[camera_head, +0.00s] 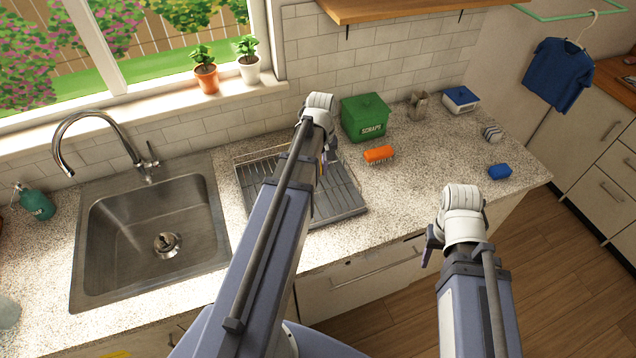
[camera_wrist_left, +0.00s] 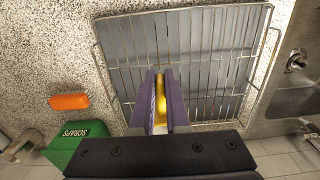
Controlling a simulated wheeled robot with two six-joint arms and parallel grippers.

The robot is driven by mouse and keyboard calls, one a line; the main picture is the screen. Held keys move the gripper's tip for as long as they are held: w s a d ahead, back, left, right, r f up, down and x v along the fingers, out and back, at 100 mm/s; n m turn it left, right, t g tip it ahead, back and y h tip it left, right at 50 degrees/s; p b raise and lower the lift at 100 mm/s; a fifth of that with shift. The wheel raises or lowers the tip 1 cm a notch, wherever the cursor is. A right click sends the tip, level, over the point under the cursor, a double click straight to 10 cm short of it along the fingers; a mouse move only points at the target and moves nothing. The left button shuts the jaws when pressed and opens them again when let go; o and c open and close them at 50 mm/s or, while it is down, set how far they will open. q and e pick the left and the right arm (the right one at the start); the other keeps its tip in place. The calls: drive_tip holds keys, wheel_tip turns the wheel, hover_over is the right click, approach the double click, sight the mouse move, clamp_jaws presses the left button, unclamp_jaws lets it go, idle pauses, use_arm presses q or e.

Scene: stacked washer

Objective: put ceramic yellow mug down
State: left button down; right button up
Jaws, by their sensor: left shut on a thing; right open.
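My left gripper (camera_head: 328,158) is above the dish rack, mostly hidden behind my arm in the head view. In the left wrist view its purple fingers (camera_wrist_left: 160,74) are shut on the yellow mug (camera_wrist_left: 160,104); only a narrow yellow strip of it shows between them. The wire dish rack (camera_head: 349,199) stands on the counter right of the sink and lies under the fingers in the left wrist view (camera_wrist_left: 215,70). I cannot tell whether the mug touches the rack. My right gripper (camera_head: 430,246) is open and empty in front of the counter edge.
The sink (camera_head: 110,235) is left of the rack. A green scraps bin (camera_head: 365,117) and an orange brush (camera_head: 379,154) are right of it. A blue sponge (camera_head: 499,171) lies near the right counter end. Speckled counter (camera_head: 430,160) between them is clear.

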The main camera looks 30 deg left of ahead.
use_arm(q)
drive_tip(key=shift+s+f+b, duration=0.15)
drive_tip(key=shift+f+b, duration=0.2)
drive_tip(key=shift+f, duration=0.15)
wheel_tip(320, 180, down, 5)
drive_tip(key=b, duration=0.4)
drive_tip(key=shift+b, duration=0.4)
wheel_tip(320, 180, down, 4)
drive_tip(key=b, duration=0.4)
drive_tip(key=shift+r, duration=0.1)
drive_tip(key=c, duration=1.3)
unclamp_jaws()
drive_tip(key=shift+c, duration=0.2)
drive_tip(key=o, duration=0.4)
